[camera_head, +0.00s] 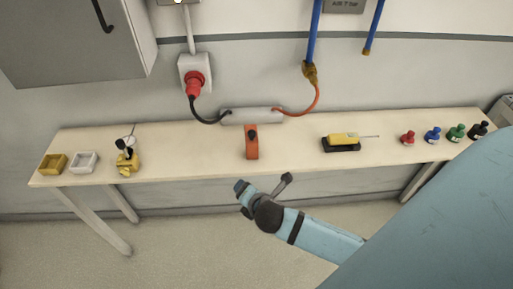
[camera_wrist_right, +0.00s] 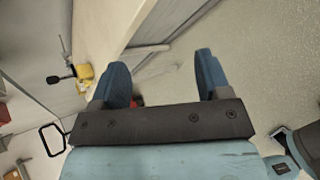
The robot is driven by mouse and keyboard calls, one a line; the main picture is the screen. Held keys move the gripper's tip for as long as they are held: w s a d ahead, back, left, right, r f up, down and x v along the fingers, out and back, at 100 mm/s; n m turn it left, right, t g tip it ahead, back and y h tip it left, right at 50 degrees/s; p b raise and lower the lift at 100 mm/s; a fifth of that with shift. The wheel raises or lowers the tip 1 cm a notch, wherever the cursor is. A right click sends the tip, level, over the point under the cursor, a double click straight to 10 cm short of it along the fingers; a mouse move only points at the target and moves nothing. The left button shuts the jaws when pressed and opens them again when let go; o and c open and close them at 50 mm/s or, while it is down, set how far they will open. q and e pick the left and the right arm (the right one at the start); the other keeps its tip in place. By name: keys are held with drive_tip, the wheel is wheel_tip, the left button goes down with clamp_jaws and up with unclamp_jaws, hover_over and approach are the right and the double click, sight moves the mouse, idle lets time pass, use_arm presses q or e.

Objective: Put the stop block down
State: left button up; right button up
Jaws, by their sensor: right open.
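An orange-red block (camera_head: 251,150) with a dark piece on its upper part stands on the pale table, near the middle of its front edge. It may be the stop block; I cannot tell for sure. My right gripper (camera_head: 243,190) is in front of the table edge, below and apart from this block in the head view. In the right wrist view the right gripper (camera_wrist_right: 162,65) has its two blue fingers wide apart with nothing held between them. A small red bit (camera_wrist_right: 138,101) shows behind the gripper, mostly hidden. My left gripper is not in view.
The table (camera_head: 200,158) also bears a yellow holder (camera_head: 128,162), two small trays at left (camera_head: 53,163), a yellow tool on a black stand (camera_head: 342,141), and several small bottles at right (camera_head: 433,135). A grey box (camera_head: 252,116) with cables lies at the back.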

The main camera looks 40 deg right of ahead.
drive_tip(key=s+a+f+m+y, duration=0.2)
drive_tip(key=s+m, duration=0.4)
drive_tip(key=m, duration=0.3)
drive_tip(key=s+a+f+m+y, duration=0.3)
drive_tip(key=s+m, duration=0.3)
drive_tip(key=m, duration=0.4)
drive_tip(key=shift+a+f+t+y, duration=0.3)
drive_tip(key=shift+a, duration=0.3)
